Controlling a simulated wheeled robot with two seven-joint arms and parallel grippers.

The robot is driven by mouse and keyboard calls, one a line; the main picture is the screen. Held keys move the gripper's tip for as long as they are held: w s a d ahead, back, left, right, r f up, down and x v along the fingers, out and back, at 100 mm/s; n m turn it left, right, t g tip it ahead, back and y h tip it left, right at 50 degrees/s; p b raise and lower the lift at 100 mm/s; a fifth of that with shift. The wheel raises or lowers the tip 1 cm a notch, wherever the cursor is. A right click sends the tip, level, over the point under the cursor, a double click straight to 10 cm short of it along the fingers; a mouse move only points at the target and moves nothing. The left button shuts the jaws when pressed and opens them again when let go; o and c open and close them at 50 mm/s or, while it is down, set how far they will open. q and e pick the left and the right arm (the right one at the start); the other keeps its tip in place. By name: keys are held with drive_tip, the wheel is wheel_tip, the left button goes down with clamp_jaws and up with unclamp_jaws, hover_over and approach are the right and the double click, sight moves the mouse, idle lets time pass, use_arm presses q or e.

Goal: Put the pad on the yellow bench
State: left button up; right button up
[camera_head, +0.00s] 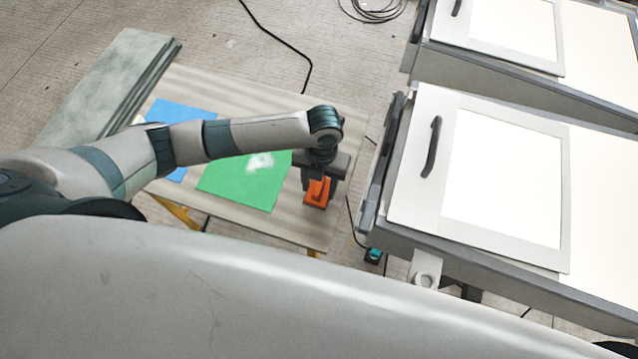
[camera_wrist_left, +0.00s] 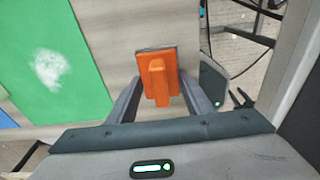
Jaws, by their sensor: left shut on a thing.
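The orange pad (camera_head: 316,194) with its raised handle is at the right end of the bench top in the head view. It also shows in the left wrist view (camera_wrist_left: 158,80), between my fingers. My left gripper (camera_head: 320,184) points down and is shut on the pad's handle. The yellow bench (camera_head: 300,232) has a pale wood-like top and yellow legs. The pad is over the bench top; I cannot tell whether its underside touches it. My right gripper is not in view.
A green sheet (camera_head: 240,185) with a white smudge and a blue sheet (camera_head: 178,110) lie on the bench. Grey boards (camera_head: 105,85) are at its far left. Grey-framed moulds with white panels (camera_head: 505,180) stand to the right. Cables lie on the floor.

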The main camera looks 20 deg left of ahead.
use_arm(q)
drive_tip(key=o, duration=1)
drive_tip(key=shift+r, duration=0.15)
drive_tip(key=shift+w+r, duration=0.1)
drive_tip(key=shift+r, duration=0.35)
drive_tip(key=r+b, duration=0.1)
drive_tip(key=r, duration=0.2)
drive_tip(key=r+b, duration=0.1)
drive_tip(key=r, duration=0.2)
drive_tip(key=w+r, duration=0.1)
drive_tip(key=r, duration=0.2)
drive_tip(key=shift+w+r+b, duration=0.1)
drive_tip(key=shift+r+b, duration=0.05)
drive_tip(key=shift+b, duration=0.25)
drive_tip(key=shift+r, duration=0.85)
